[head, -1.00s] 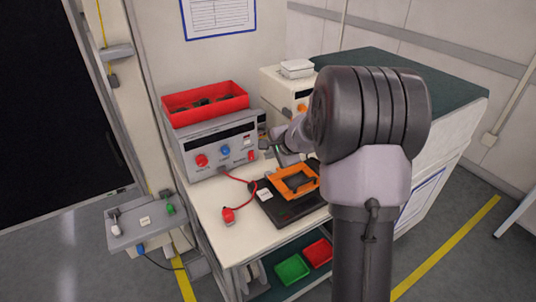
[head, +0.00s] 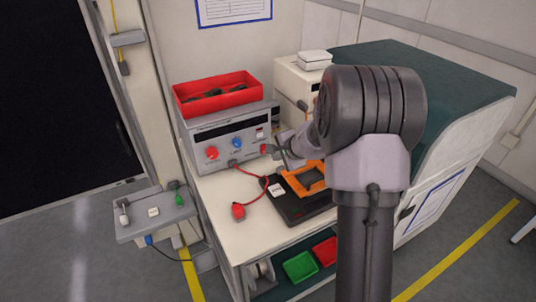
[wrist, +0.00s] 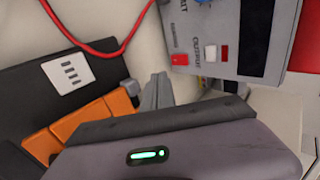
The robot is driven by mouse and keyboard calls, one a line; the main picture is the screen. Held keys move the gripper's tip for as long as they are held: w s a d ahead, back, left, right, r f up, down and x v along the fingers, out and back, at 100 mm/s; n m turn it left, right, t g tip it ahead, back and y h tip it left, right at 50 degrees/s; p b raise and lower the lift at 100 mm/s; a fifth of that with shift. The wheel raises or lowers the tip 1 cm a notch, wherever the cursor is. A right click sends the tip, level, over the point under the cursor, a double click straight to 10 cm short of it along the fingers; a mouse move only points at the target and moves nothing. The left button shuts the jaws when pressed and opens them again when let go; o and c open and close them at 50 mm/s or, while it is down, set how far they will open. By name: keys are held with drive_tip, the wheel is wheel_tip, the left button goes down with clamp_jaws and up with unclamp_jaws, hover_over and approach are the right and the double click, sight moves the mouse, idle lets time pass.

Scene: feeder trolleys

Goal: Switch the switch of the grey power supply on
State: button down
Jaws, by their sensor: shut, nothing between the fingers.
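The grey power supply (head: 226,158) stands on the bench, its front panel carrying a red knob (head: 212,153), a blue knob (head: 237,143) and a dark display. In the wrist view its panel (wrist: 229,18) is close and turned, with a small red-and-white switch (wrist: 217,53) beside the OUTPUT label and a red part (wrist: 180,59) near it. My gripper (head: 270,150) is shut and empty just in front of the panel's lower right. In the wrist view the fingertips (wrist: 157,80) are below the red part; whether they touch the panel I cannot tell.
A red bin (head: 218,101) sits on the power supply. A red cable (head: 255,199) runs over the bench beside a black board with an orange frame (head: 293,185). A cream device (head: 295,84) stands behind my gripper. A small grey shelf (head: 150,228) is at the left.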

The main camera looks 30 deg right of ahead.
sight(264, 150)
drive_tip(key=x, duration=0.4)
drive_tip(key=shift+f, duration=0.1)
drive_tip(key=w+p, duration=0.1)
drive_tip(key=w, duration=0.1)
drive_tip(key=shift+w, duration=0.4)
drive_tip(key=shift+w+f, duration=0.1)
drive_tip(key=shift+w, duration=0.55)
drive_tip(key=shift+w+f, duration=0.1)
drive_tip(key=shift+r+p, duration=0.65)
drive_tip(key=shift+r, duration=0.3)
drive_tip(key=shift+f, duration=0.1)
